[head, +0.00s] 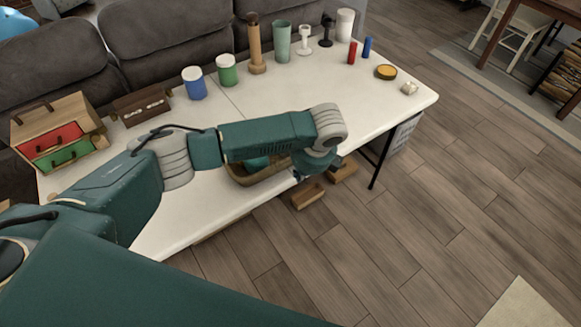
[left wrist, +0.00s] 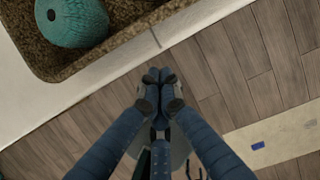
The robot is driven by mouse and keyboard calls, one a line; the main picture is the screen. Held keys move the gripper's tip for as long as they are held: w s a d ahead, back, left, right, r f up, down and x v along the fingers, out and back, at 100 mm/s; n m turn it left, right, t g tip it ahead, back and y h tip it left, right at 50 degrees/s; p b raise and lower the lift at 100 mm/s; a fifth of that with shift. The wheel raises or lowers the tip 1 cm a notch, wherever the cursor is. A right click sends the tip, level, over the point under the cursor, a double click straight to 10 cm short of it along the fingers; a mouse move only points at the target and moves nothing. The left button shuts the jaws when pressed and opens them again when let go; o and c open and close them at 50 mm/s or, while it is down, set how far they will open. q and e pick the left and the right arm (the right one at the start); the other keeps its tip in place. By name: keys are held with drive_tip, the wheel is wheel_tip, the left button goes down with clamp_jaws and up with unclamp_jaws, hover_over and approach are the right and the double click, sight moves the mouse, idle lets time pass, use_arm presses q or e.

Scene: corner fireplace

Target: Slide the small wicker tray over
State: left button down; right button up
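The small wicker tray (head: 276,173) sits on the white table (head: 305,92) at its front edge, partly hidden behind my left arm. A teal ribbed round object lies in it. In the left wrist view the tray (left wrist: 124,44) fills the upper left, with the teal object (left wrist: 72,20) inside near a corner. My left gripper (left wrist: 155,76) has its fingertips together with nothing visible between them. It is apart from the tray in that picture, over the floor just beyond the table edge. In the head view my left gripper (head: 303,176) points down right of the tray. My right gripper is not visible.
Blue (head: 194,84) and green (head: 227,71) jars, a wooden bottle (head: 256,45) and several cups stand along the table's back. Small wooden boxes (head: 307,196) show below the front edge. Table's right middle is clear.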

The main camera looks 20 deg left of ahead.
sight(278, 163)
use_arm(q)
drive_tip(key=w+a+f, duration=0.1)
drive_tip(key=w+a+f+p, duration=0.1)
drive_tip(key=a, duration=0.1)
drive_tip(key=shift+w+f, duration=0.1)
drive_tip(key=shift+f, duration=0.3)
drive_tip(key=shift+w+a+f, duration=0.1)
drive_tip(key=shift+w+a, duration=0.25)
drive_tip(key=shift+a, duration=0.1)
